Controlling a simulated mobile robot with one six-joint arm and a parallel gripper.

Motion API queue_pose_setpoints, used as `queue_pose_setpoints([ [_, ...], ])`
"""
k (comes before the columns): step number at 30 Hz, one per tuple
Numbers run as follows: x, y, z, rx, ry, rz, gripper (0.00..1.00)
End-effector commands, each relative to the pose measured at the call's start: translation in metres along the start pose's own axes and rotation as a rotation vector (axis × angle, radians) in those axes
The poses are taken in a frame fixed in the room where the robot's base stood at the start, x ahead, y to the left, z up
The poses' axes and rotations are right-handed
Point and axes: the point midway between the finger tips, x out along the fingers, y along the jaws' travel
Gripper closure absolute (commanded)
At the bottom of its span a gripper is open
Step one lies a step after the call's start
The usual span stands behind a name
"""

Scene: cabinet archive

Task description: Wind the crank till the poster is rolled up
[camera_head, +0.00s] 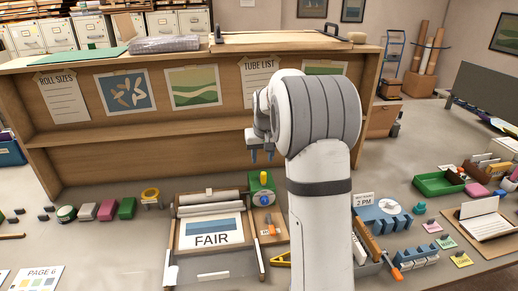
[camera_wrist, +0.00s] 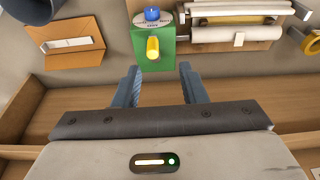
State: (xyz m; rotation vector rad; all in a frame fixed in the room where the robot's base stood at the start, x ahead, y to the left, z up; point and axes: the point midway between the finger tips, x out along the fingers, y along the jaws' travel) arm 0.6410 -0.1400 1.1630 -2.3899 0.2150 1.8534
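The poster (camera_head: 212,232), marked FAIR with a blue picture, lies mostly unrolled on a wooden frame below the roller (camera_head: 209,195). The crank sits at the roller's right end: a green block with a yellow handle (camera_head: 264,178) and a blue round part (camera_head: 263,200). In the wrist view the yellow handle (camera_wrist: 152,47) stands out from the green block, and the roller (camera_wrist: 236,34) is to its right. My gripper (camera_head: 261,156) hangs just behind the crank. In the wrist view my gripper (camera_wrist: 159,68) is open and empty, its fingers apart from the handle.
A wooden shelf unit (camera_head: 150,154) stands behind the crank, close to my gripper. A yellow tape roll (camera_head: 151,194) and several small colored items stand to the left. A blue holder (camera_head: 383,215) stands to the right.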

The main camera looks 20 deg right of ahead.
Motion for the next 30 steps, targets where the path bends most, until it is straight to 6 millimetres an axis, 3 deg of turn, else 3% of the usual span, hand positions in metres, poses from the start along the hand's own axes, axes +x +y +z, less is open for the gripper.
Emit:
queue_pose_setpoints([
  [6, 0.021, 0.014, -0.022, 0.017, -0.003, 0.004, 0.62],
  [14, 0.044, 0.015, -0.022, 0.017, -0.004, 0.004, 0.62],
  [30, 0.108, 0.016, -0.021, 0.018, -0.003, 0.004, 0.62],
])
